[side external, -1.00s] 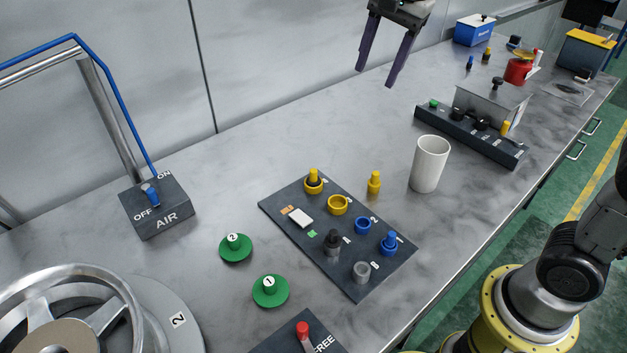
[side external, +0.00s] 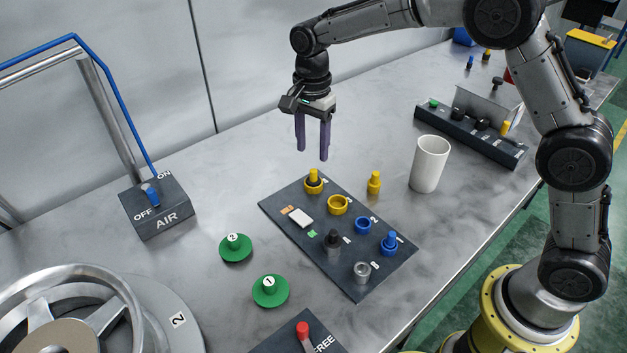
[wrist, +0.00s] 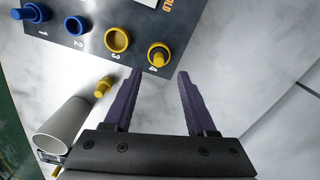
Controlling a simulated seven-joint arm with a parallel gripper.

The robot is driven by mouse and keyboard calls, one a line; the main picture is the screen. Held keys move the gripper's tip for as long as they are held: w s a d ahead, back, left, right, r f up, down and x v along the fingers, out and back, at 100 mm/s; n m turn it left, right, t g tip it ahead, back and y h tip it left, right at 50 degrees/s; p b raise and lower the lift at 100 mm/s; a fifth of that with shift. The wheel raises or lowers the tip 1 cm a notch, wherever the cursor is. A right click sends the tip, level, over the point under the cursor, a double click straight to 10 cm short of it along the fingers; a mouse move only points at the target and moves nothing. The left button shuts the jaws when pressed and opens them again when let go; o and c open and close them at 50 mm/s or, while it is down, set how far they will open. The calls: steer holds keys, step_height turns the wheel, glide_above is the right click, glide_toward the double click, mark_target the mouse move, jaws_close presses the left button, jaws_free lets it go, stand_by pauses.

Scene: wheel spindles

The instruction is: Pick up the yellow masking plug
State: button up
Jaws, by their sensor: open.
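Two yellow plugs are in view. One yellow plug (side external: 374,182) stands upright alone on the metal bench, just off the dark board's far right edge; the wrist view shows it (wrist: 103,87) left of my fingers. The other yellow plug (side external: 313,175) sits in a yellow ring at the board's far corner, marked 4, and in the wrist view it (wrist: 158,53) shows just beyond my fingertips. My gripper (side external: 312,154) points down, open and empty, above the bench behind that corner. Its two purple fingers (wrist: 160,72) are apart with nothing between them.
The dark board (side external: 283,209) also holds an empty yellow ring (side external: 338,205), an empty blue ring (side external: 363,225), a blue plug (side external: 389,242) and grey holders. A white cup (side external: 429,163) stands right of the loose plug. Green discs (side external: 236,248) lie to the left.

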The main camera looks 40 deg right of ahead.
mark_target(313, 170)
steer(key=shift+d+f, duration=0.1)
steer(key=shift+f, duration=3.1)
jaws_close()
